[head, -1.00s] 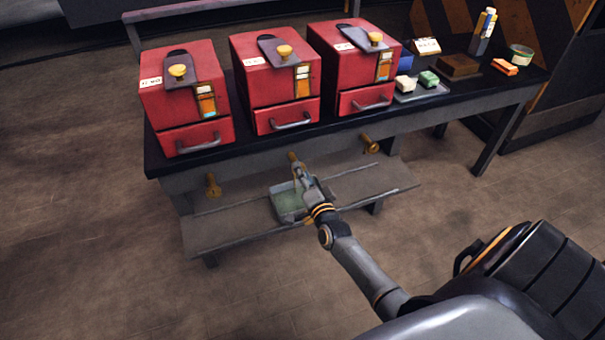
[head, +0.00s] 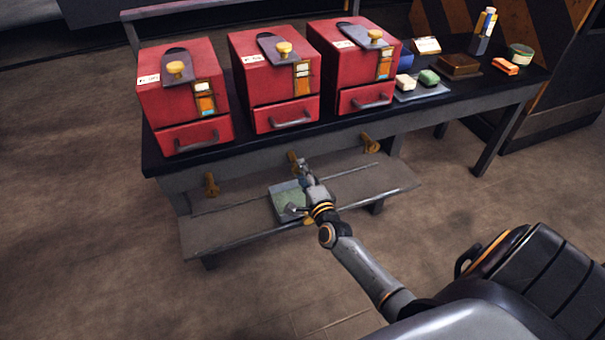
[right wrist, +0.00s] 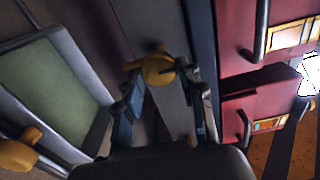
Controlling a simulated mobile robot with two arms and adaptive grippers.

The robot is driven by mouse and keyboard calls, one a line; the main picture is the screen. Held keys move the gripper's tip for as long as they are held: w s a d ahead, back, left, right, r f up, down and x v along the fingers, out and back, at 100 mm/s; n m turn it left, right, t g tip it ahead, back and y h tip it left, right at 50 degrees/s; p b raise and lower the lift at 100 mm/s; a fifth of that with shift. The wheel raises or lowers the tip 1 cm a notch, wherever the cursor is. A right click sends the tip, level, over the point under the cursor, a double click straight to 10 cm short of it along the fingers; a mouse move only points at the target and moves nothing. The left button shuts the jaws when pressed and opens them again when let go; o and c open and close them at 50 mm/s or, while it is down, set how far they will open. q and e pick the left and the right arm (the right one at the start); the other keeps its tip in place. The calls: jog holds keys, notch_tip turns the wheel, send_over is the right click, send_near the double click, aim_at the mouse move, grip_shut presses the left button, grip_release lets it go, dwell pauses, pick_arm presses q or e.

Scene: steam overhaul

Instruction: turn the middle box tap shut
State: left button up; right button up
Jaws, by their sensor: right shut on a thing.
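The middle red box (head: 275,80) stands on the bench between two like boxes. Its brass tap (head: 293,157) sticks out of the bench's front edge below it. My right gripper (head: 304,164) is at this tap. In the right wrist view the gripper (right wrist: 160,80) has its fingers on either side of the yellow brass tap (right wrist: 154,68) and is shut on it. The fingers cover part of the tap, so its exact angle is hard to tell. My left gripper is not in view.
The left tap (head: 211,184) and right tap (head: 370,143) flank the middle one. A green-lined tray (head: 287,203) lies on the lower shelf (head: 225,222) below the gripper. Soap-like blocks and a brown box (head: 459,66) sit at the bench's right end.

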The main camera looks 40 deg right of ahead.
dwell(0.3)
jog(key=o, duration=1.2)
jog(key=shift+c, duration=0.2)
jog(key=v, duration=1.2)
jog(key=shift+f, duration=0.1)
